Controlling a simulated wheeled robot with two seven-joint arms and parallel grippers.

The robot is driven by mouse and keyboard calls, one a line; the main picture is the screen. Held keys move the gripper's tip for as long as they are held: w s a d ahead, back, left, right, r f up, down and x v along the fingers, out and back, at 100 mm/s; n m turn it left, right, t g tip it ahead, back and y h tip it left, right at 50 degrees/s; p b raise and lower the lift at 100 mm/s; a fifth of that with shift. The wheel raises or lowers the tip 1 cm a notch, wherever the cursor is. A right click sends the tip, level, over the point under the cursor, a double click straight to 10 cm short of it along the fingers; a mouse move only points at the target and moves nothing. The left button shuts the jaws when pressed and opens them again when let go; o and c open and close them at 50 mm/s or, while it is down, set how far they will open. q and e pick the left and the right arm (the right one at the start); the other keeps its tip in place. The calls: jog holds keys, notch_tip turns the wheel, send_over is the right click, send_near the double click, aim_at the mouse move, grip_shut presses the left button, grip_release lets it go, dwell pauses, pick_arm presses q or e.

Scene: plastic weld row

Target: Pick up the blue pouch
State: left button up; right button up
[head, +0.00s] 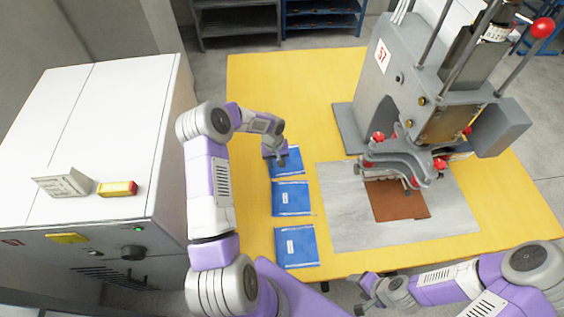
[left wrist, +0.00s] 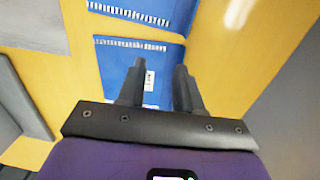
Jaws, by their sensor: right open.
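Three blue pouches with white labels lie in a column on the yellow table: the far pouch (head: 292,165), the middle pouch (head: 291,205) and the near pouch (head: 296,254). My left gripper (head: 279,160) is over the far pouch and hides part of it. In the left wrist view, my left gripper (left wrist: 158,85) has its fingers apart, with a blue pouch (left wrist: 115,65) and its label below and between them. Another pouch (left wrist: 140,16) shows above it there. Whether the fingers touch the pouch is unclear. My right gripper (head: 364,291) is open and empty near the table's front edge.
A grey press machine (head: 400,95) stands on the right of the yellow table (head: 280,85). A brown plate (head: 398,207) lies under it on a grey mat (head: 340,225). A white cabinet (head: 105,110) stands at the left. The table's far left part is clear.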

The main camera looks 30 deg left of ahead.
aim_at(269, 168)
pick_arm(q)
jog(key=shift+n+y, duration=0.5)
jog(key=a, duration=0.2)
jog(key=a+r, duration=0.1)
jog(key=a, duration=0.1)
notch_tip(269, 168, down, 7)
jog(key=shift+f, duration=0.1)
jog(key=shift+s, duration=0.1)
grip_shut()
